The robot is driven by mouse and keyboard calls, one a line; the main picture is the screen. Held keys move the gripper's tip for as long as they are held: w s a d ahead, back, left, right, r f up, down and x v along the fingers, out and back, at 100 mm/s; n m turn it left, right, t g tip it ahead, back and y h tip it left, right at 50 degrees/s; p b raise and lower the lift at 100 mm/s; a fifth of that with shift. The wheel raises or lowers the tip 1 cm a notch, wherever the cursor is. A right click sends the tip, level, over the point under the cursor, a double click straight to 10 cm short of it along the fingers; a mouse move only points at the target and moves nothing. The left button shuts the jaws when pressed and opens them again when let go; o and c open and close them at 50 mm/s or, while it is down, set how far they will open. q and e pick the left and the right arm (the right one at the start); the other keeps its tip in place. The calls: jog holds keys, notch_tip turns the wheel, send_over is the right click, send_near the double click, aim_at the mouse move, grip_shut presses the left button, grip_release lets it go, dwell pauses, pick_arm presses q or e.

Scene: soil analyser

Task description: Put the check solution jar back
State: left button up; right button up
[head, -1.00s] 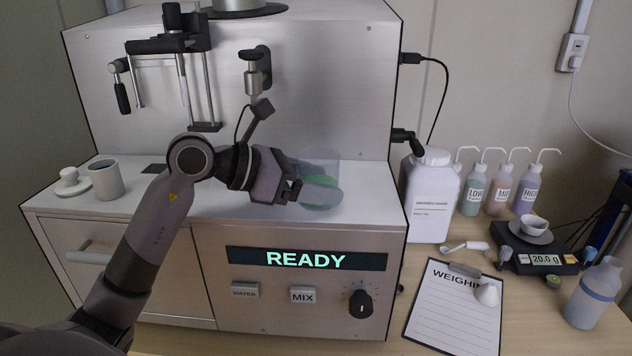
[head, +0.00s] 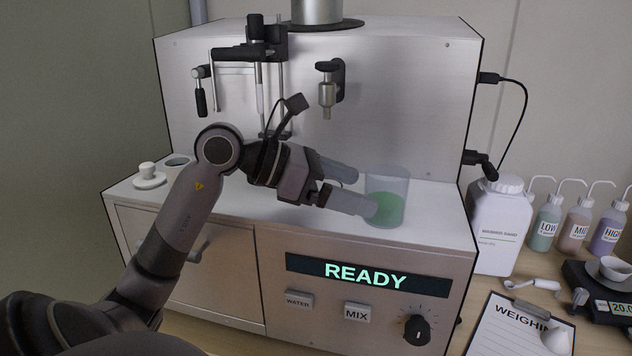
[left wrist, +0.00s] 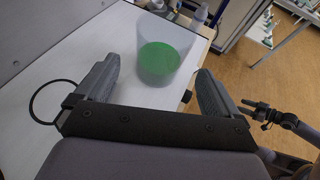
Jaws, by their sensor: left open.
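The jar (head: 388,198), a clear cup with green liquid in it, stands upright on the analyser's white ledge. In the left wrist view the jar (left wrist: 163,60) is just beyond and partly between my fingertips. My left gripper (head: 364,189) is open, low over the ledge, with its fingers pointing right at the jar. In the head view the near fingertip slightly overlaps the jar's left side; a clear gap shows in the wrist view. My right gripper (left wrist: 257,110) seems to show small and dark at the right of the wrist view; its jaws are unclear.
The analyser panel (head: 380,276) reads READY. A small white cup on a saucer (head: 150,181) sits at the ledge's left end, with a grey mug (head: 178,160) partly behind my arm. A white bottle (head: 500,225), wash bottles (head: 547,222) and a clipboard (head: 515,325) are at the right.

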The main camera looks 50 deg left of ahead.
pick_arm(q)
jog(key=shift+b+v, duration=0.6)
jog(key=shift+v, duration=2.45)
